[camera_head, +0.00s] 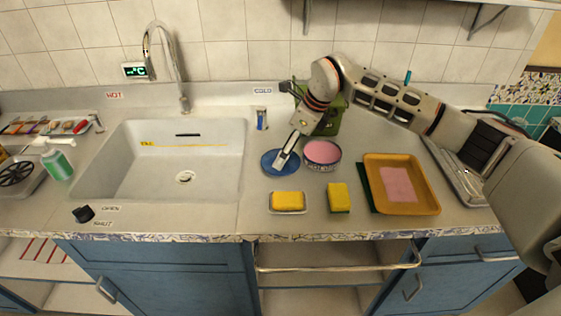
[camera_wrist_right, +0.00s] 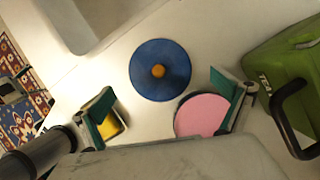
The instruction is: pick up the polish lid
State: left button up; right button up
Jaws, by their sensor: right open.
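The polish lid, a round blue disc with a small orange knob at its centre, lies flat on the counter in the head view (camera_head: 270,167). It shows whole in the right wrist view (camera_wrist_right: 146,82). My right gripper (camera_head: 283,156) reaches down from the right and is over the lid, hiding part of it in the head view. In the wrist view its two green-padded fingers (camera_wrist_right: 165,104) are wide apart and empty, with the lid beyond them. The open polish tin (camera_head: 322,153), with a pink fill, stands just right of the lid. My left gripper is not in view.
A sink (camera_head: 160,165) is left of the lid. A yellow sponge on a dish (camera_head: 288,201), another yellow sponge (camera_head: 339,198) and an orange tray (camera_head: 427,201) with a pink cloth are in front and right. A green container (camera_head: 330,118) stands behind the tin.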

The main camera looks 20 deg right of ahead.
jog(key=x, duration=0.3)
jog(key=shift+w+a+f, duration=0.1)
jog(key=shift+a+f, duration=0.1)
jog(key=shift+f, duration=0.15)
jog(key=c, duration=1.1)
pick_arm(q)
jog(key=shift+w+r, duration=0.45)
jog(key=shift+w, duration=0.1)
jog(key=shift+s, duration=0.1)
pick_arm(e)
jog(key=shift+r, duration=0.1)
jog(key=shift+c, duration=0.3)
